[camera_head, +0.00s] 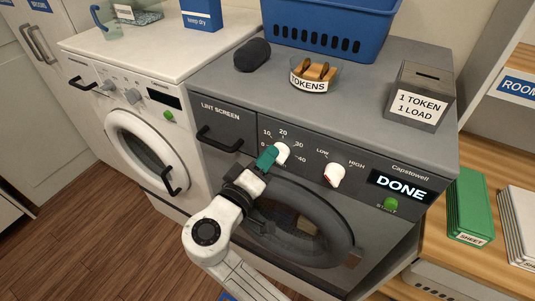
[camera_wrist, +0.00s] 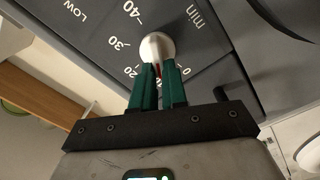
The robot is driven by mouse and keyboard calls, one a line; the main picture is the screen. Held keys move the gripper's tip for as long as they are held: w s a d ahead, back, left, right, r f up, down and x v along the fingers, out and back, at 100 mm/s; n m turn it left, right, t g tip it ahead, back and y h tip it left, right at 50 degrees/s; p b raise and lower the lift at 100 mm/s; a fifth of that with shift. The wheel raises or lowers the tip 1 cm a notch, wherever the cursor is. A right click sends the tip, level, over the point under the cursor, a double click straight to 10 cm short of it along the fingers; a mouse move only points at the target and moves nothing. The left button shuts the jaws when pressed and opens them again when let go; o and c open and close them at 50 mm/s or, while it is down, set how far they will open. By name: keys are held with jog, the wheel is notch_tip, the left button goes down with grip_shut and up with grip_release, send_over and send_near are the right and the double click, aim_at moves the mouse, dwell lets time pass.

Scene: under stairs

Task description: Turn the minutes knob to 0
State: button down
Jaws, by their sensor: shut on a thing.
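The white minutes knob (camera_head: 281,153) is on the front panel of the grey dryer (camera_head: 224,104), inside a dial marked 0 to 40. In the wrist view the knob (camera_wrist: 157,47) shows a red pointer mark on its side toward my gripper, between the 0 and 20 marks; the exact reading is partly hidden by the fingers. My gripper (camera_head: 268,158) has green fingers and reaches the knob from the lower left. In the wrist view its fingertips (camera_wrist: 160,66) are closed on the knob's near side.
A second white knob (camera_head: 334,175), marked LOW and HIGH, is right of the minutes knob. The display (camera_head: 401,187) reads DONE above a green start button (camera_head: 390,204). The lint screen handle (camera_head: 219,139) juts out at left. A tokens bowl (camera_head: 315,75) and blue basket (camera_head: 328,25) stand on top.

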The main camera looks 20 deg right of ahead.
jog(key=shift+w+a+f+n+p, duration=0.1)
jog(key=shift+f+n+p, duration=0.1)
jog(key=shift+n+p, duration=0.85)
jog(key=shift+s+d+f+n+p, duration=0.15)
jog(key=shift+n+p, duration=0.15)
jog(key=shift+n, duration=1.4)
jog(key=shift+w+a+f+n+p, duration=0.2)
jog(key=shift+n+p, duration=0.5)
jog(key=shift+n, duration=0.65)
jog(key=c, duration=1.2)
grip_release()
jog(key=shift+o, duration=0.2)
jog(key=b+v, duration=0.2)
jog(key=v, duration=0.9)
jog(key=shift+b, duration=0.3)
